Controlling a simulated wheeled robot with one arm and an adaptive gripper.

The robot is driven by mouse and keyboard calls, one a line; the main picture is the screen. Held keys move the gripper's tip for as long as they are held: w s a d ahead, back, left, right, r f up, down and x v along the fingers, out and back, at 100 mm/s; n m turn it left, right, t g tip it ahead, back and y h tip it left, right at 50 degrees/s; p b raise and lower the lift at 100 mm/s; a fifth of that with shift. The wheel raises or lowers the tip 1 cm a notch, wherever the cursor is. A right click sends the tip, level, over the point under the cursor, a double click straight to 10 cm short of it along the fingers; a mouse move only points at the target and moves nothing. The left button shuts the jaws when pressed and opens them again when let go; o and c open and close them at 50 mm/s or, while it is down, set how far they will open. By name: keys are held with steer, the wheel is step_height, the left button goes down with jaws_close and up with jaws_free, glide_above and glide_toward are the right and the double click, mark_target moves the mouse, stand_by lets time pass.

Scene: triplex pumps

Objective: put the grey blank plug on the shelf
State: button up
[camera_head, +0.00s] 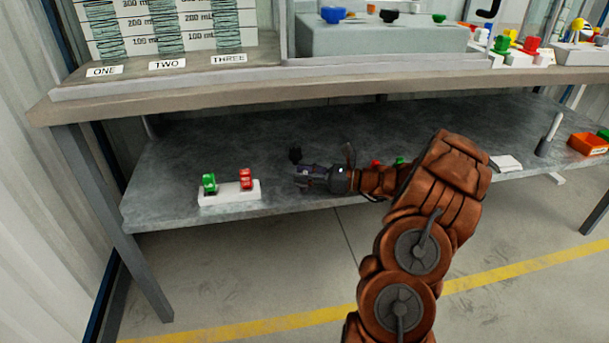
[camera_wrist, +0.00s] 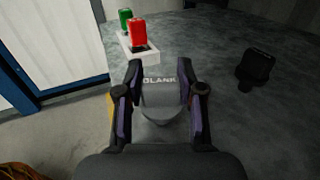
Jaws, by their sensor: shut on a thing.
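My gripper (camera_head: 303,177) is low over the grey lower shelf (camera_head: 170,165) of the workbench, reaching in from the right. In the wrist view my gripper (camera_wrist: 161,72) is shut on a grey plug (camera_wrist: 162,98) marked "BLANK", with a finger on either side of it. The plug's underside is hidden, and I cannot tell whether it touches the shelf. In the head view the plug is too small to make out clearly among the fingers.
A white block (camera_head: 230,194) with a green piece (camera_head: 209,183) and a red piece (camera_head: 246,179) stands left of my gripper. A black object (camera_head: 295,155) stands behind it; it also shows in the wrist view (camera_wrist: 256,68). The bench top (camera_head: 330,80) overhangs the shelf.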

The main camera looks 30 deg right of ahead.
steer(key=shift+f, duration=0.1)
steer(key=o, duration=1.1)
